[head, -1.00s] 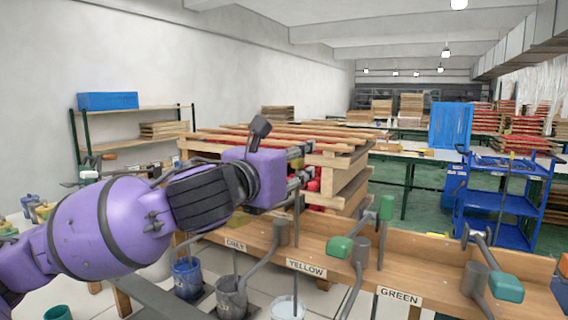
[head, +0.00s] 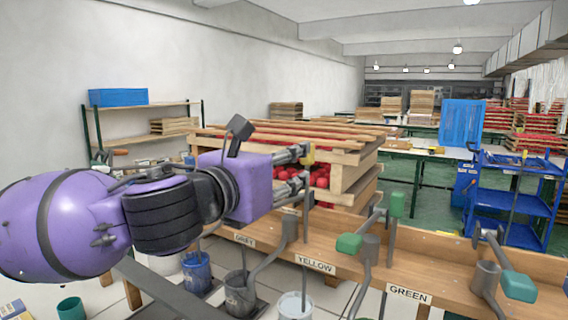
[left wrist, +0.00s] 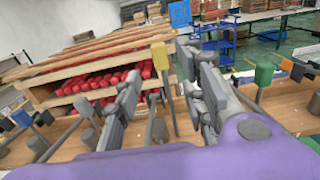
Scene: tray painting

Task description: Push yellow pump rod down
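The yellow pump rod's handle is a small yellow block (left wrist: 159,55) on a thin grey rod in the left wrist view. It shows in the head view as a yellow patch (head: 308,156) at my left gripper's fingertips, above the YELLOW label (head: 315,263). My left gripper (head: 304,168) is open and points right at the rod. In the left wrist view its two grey fingers (left wrist: 160,80) stand wide apart, with the rod showing between them. I cannot tell whether a finger touches it. My right gripper is in neither view.
A green-handled pump (head: 348,243) and another green handle (head: 397,204) stand to the right on the wooden bench (head: 450,283). Paint buckets (head: 240,292) stand below the front edge. A wooden rack with red items (head: 352,172) is close behind the gripper.

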